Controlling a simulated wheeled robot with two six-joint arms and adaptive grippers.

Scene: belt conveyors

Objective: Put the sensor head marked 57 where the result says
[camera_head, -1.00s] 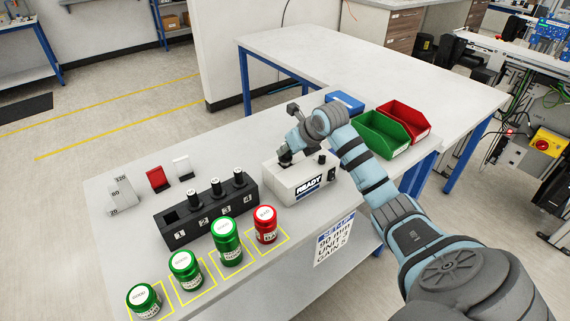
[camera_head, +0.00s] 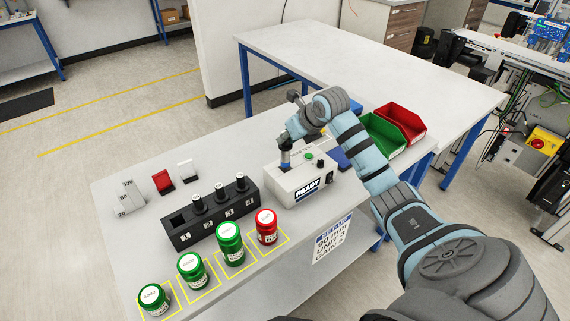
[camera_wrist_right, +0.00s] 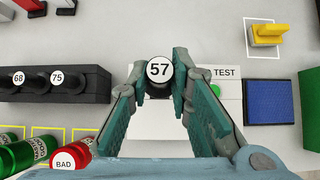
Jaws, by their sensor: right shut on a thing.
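The sensor head marked 57 (camera_wrist_right: 158,70) is a dark cylinder with a white top, between the fingertips of my right gripper (camera_wrist_right: 160,76), which is shut on it. In the head view my right gripper (camera_head: 286,150) is over the left part of the white tester (camera_head: 304,188), whose display reads READY. Whether the sensor head touches the tester's socket is hidden. The black rack (camera_head: 186,233) has an empty slot 1 and sensor heads in the other slots; 68 (camera_wrist_right: 18,79) and 75 (camera_wrist_right: 57,78) show in the wrist view. My left gripper is not in view.
Green jars (camera_head: 230,246) and a red BAD jar (camera_head: 266,228) stand in yellow outlines along the front. A green bin (camera_head: 381,150) and a red bin (camera_head: 402,122) stand behind right. A sign (camera_head: 332,238) reads 90 mm, UNIT 3, GAIN 5.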

